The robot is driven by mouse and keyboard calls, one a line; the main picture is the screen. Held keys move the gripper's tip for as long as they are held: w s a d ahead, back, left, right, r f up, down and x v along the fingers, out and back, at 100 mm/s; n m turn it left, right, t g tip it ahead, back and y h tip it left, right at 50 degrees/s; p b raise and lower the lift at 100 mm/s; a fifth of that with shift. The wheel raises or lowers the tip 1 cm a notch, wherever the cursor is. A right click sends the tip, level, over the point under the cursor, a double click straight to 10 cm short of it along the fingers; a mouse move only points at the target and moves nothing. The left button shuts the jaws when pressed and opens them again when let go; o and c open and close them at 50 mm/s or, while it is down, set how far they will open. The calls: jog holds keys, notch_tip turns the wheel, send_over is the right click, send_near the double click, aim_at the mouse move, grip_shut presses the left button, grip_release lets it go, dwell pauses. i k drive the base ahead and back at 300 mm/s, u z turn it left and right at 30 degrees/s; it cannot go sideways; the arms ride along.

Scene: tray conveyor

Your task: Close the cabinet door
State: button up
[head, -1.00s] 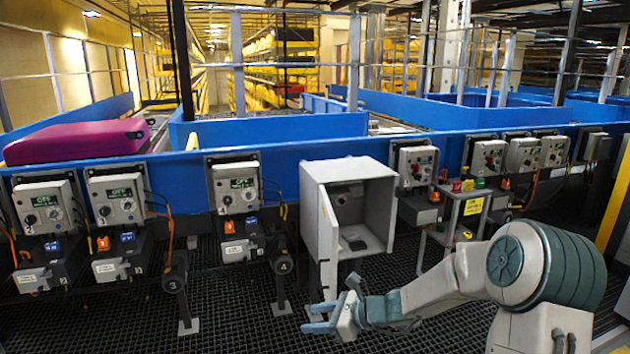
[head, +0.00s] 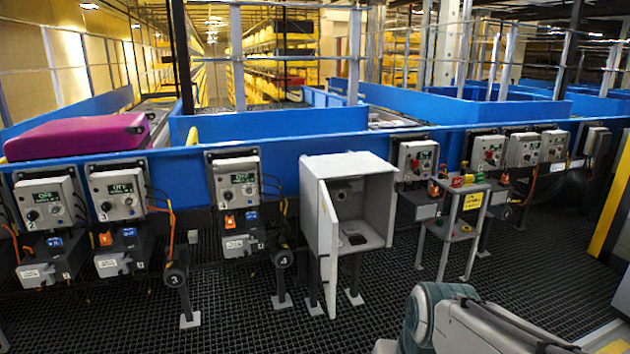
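The cabinet (head: 364,176) is a light grey box on legs in front of the blue conveyor wall, in the middle of the head view. Its door (head: 328,245) hangs on the left side and stands open, swung out toward me. My gripper is outside the head view now. Only upper links of my arm show at the bottom right, apart from the cabinet and door.
Several grey control boxes (head: 120,194) line the conveyor front to the left, with more to the right. A small grey stand (head: 462,228) with coloured buttons is right of the cabinet. A magenta suitcase (head: 75,134) lies at the far left. The dark grid floor (head: 240,310) in front is clear.

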aim_at(328, 222)
jog(key=k, duration=0.45)
jog(key=u, duration=0.5)
jog(key=i, duration=1.6)
jog(key=z, duration=0.5)
